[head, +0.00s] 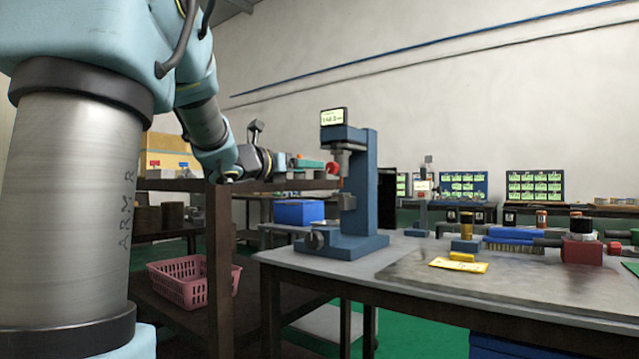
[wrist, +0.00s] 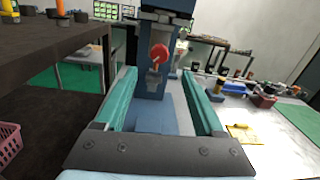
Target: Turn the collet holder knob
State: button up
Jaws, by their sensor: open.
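A round red knob (head: 333,168) sits on the front of a blue press-like machine (head: 368,200), with a chuck-like part near it. It also shows in the wrist view (wrist: 159,51), straight ahead and between the fingers in the picture. I cannot tell for sure that it is the collet holder knob. My gripper (head: 312,164) is open, and its teal fingertips point at the red knob from the left. In the wrist view my gripper (wrist: 159,76) is empty, with the knob beyond the fingertips. Contact with the knob is not visible.
A grey worktable (head: 480,283) carries the machine, a yellow card (head: 459,265), a dark red block (head: 581,250) and several small tools. A brown shelf (head: 217,240) with a pink basket (head: 192,281) stands at the left. A blue bin (head: 298,212) is behind the machine.

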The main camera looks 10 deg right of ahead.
aim_at(330, 168)
jog(key=p+x, duration=0.1)
jog(key=x, duration=0.9)
jog(key=shift+w+d, duration=0.2)
grip_shut()
